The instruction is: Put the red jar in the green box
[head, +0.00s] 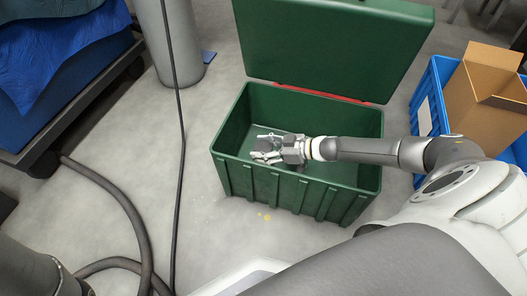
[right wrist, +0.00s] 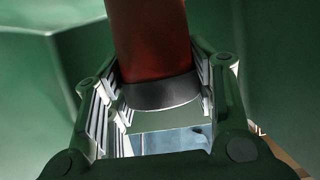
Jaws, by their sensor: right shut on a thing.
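The green box (head: 283,186) stands on the floor in the middle of the head view, its lid (head: 325,45) raised at the back. My right gripper (head: 265,148) reaches in from the right and is at the box's opening, near the left end and the front wall. In the right wrist view, the gripper (right wrist: 160,100) is shut on the red jar (right wrist: 150,40), with its dark band between the fingers and green walls around it. In the head view the jar is mostly hidden; only a dark part shows between the fingers. My left gripper is not in view.
A blue crate (head: 421,105) with an open cardboard box (head: 480,105) stands right of the green box. A black cable (head: 181,130) hangs at left. A cart with blue cloth (head: 60,50) and a grey cylinder (head: 170,45) stand at the back left. Some floor left of the box is clear.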

